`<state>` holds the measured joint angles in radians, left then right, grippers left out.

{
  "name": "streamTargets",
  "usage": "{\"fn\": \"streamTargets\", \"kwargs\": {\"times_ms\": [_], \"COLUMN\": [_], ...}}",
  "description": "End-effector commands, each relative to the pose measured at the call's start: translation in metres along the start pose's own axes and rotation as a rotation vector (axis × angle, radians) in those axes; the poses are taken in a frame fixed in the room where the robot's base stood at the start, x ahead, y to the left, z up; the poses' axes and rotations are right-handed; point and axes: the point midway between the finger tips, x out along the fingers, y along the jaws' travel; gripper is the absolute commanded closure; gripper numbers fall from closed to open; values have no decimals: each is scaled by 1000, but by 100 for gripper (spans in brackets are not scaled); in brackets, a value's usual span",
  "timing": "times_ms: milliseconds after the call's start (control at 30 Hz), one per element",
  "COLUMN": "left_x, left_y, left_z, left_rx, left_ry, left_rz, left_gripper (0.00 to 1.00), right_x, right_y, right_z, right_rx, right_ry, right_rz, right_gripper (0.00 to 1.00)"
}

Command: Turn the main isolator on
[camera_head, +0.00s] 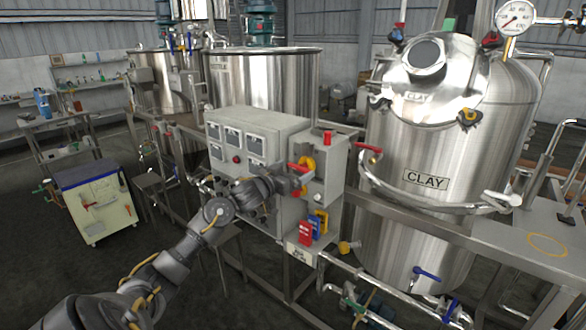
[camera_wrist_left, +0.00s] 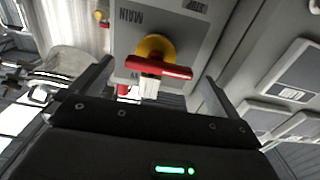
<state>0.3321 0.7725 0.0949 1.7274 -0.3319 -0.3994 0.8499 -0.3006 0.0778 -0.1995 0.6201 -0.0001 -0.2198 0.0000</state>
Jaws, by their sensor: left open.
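The main isolator is a red bar handle on a yellow disc (camera_head: 310,163), mounted on a grey box (camera_head: 325,182). In the left wrist view, the red handle (camera_wrist_left: 163,68) lies almost straight across the yellow disc (camera_wrist_left: 155,47), beside an upside-down "MAIN" label (camera_wrist_left: 130,17). A pale tag (camera_wrist_left: 149,88) is in front of the handle's lower side. My left gripper (camera_head: 289,178) is open in front of the switch. In the wrist view, the fingers of my left gripper (camera_wrist_left: 158,72) stand either side of the handle with gaps; contact is not visible. My right gripper is not in view.
A grey panel with meters (camera_head: 237,140) adjoins the isolator box on the left. Red, blue and yellow padlocks or tags (camera_head: 312,228) hang below. The CLAY tank (camera_head: 425,150) with a curved pipe stands close on the right. A steel rail (camera_head: 460,235) runs in front.

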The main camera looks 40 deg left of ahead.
Motion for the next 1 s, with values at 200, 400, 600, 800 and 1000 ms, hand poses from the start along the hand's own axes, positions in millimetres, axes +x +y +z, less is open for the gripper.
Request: {"fn": "streamTargets", "kwargs": {"times_ms": [200, 400, 600, 800, 1000], "left_x": [6, 5, 5, 5, 5], "left_y": [0, 0, 0, 0, 0], "left_z": [0, 0, 0, 0, 0], "left_rx": [1, 1, 1, 3, 43], "left_ry": [0, 0, 0, 0, -1], "left_rz": [0, 0, 0, -1, -1], "left_gripper": [0, 7, 33, 45, 45], "right_x": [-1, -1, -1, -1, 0], "right_y": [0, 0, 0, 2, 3], "right_z": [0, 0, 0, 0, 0], "right_rx": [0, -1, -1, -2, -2], "right_ry": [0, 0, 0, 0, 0], "right_rz": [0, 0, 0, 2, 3], "right_gripper": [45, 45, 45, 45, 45]}}
